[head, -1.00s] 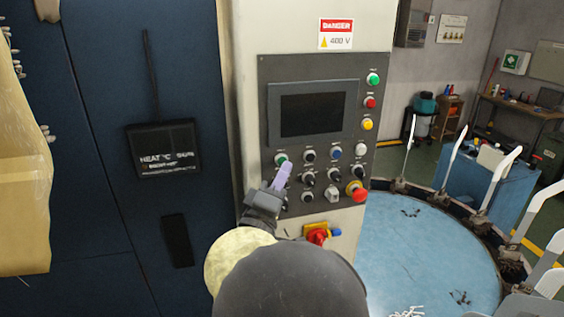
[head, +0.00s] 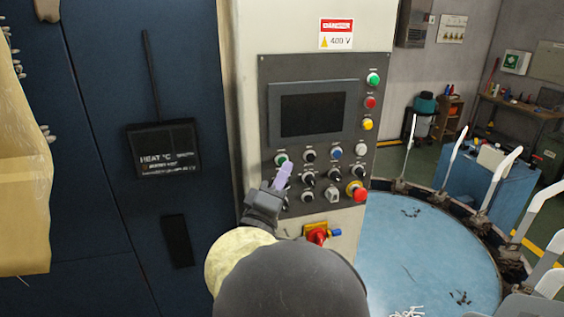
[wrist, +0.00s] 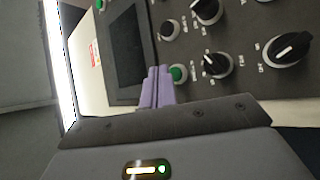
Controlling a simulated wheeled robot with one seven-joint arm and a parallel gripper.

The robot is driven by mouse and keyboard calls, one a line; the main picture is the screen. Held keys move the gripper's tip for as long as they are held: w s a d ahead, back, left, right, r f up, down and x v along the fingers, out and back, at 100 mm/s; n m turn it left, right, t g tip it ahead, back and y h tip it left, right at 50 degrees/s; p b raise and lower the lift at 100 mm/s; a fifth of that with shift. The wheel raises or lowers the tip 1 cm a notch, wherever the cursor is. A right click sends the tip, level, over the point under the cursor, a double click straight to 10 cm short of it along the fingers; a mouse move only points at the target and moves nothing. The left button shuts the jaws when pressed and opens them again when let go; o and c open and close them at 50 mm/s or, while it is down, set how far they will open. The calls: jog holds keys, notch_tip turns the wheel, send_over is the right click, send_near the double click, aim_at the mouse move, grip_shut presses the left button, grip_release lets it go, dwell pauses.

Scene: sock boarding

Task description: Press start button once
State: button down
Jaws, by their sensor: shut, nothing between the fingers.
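The control panel (head: 310,130) stands on a pale cabinet, with a dark screen and rows of buttons and knobs. A green button (head: 281,159) is at its left edge below the screen; it also shows in the wrist view (wrist: 179,73). A second green button (head: 374,79) is at the panel's upper right. The labels are too small to read. My gripper (head: 284,168) has its lilac fingers shut and empty, pointing up at the panel. In the wrist view the fingertips (wrist: 158,72) overlap the left side of the lower green button. I cannot tell whether they touch it.
Black knobs (head: 307,178) sit close to the right of my fingers. A red emergency stop (head: 360,195) and a red rotary switch (head: 317,233) are lower down. A blue round table (head: 425,245) with white sock boards stands at the right.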

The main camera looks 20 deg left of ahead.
dwell(0.4)
jog(key=shift+w+a, duration=0.25)
jog(key=shift+w, duration=0.15)
jog(key=shift+w+a+p, duration=0.2)
jog(key=shift+w+p, duration=0.1)
jog(key=shift+p, duration=0.15)
dwell(0.7)
jog(key=shift+s, duration=0.1)
jog(key=shift+s+d, duration=0.45)
jog(key=shift+s, duration=0.15)
jog(key=s+d, duration=0.1)
jog(key=s, duration=0.2)
jog(key=s+d, duration=0.1)
jog(key=shift+s+d, duration=0.15)
jog(key=shift+d, duration=0.15)
dwell(0.4)
dwell(0.6)
